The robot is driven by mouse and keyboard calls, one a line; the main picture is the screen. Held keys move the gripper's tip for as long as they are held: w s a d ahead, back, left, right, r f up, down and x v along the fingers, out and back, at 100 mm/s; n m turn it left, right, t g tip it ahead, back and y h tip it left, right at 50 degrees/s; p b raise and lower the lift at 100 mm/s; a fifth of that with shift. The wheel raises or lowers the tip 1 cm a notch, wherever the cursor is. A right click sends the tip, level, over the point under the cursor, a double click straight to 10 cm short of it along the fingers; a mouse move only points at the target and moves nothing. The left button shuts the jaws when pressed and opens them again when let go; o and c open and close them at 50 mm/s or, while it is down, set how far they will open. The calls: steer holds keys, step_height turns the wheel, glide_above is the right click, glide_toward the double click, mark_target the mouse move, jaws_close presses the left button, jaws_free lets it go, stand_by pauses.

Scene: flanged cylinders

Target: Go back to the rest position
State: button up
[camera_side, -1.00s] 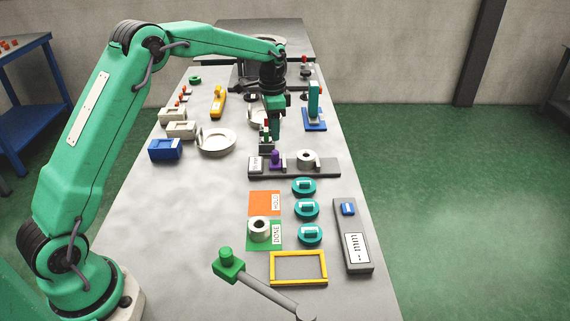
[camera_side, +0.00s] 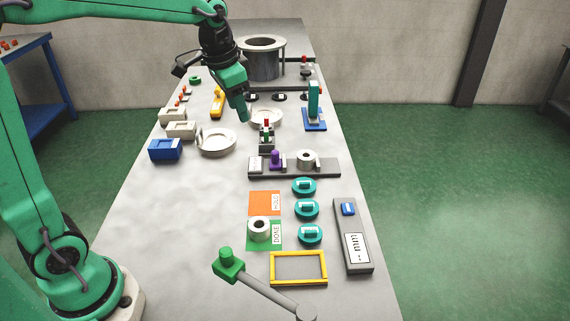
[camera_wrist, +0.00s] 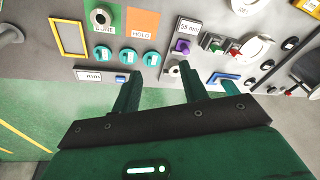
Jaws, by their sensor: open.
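My gripper (camera_side: 243,110) is raised above the table, tilted, left of the small stand with red and green parts (camera_side: 266,138). Its fingers (camera_wrist: 160,76) are apart and empty in the wrist view. One flanged cylinder (camera_side: 259,230) stands on the green DONE mat (camera_side: 252,246). It also shows in the wrist view (camera_wrist: 100,17). Another flanged cylinder (camera_side: 307,158) sits on the dark grey fixture (camera_side: 327,168), right of the purple piece (camera_side: 276,158). Neither cylinder touches my gripper.
White dishes (camera_side: 217,143), a blue block (camera_side: 165,150) and pale blocks (camera_side: 181,130) lie at left. Teal discs (camera_side: 306,208), an orange HOLD mat (camera_side: 262,203), a yellow frame (camera_side: 299,282) and a display unit (camera_side: 357,250) lie nearer. A large drum (camera_side: 262,62) stands behind.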

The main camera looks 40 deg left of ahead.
steer(key=s+d+n+t, duration=0.1)
steer(key=s+n, duration=0.1)
steer(key=s, duration=0.7)
steer(key=s+d+f+n+t, duration=0.1)
steer(key=s+t, duration=0.1)
steer(key=s, duration=0.8)
steer(key=shift+d+f+n, duration=0.25)
steer(key=shift+n, duration=0.15)
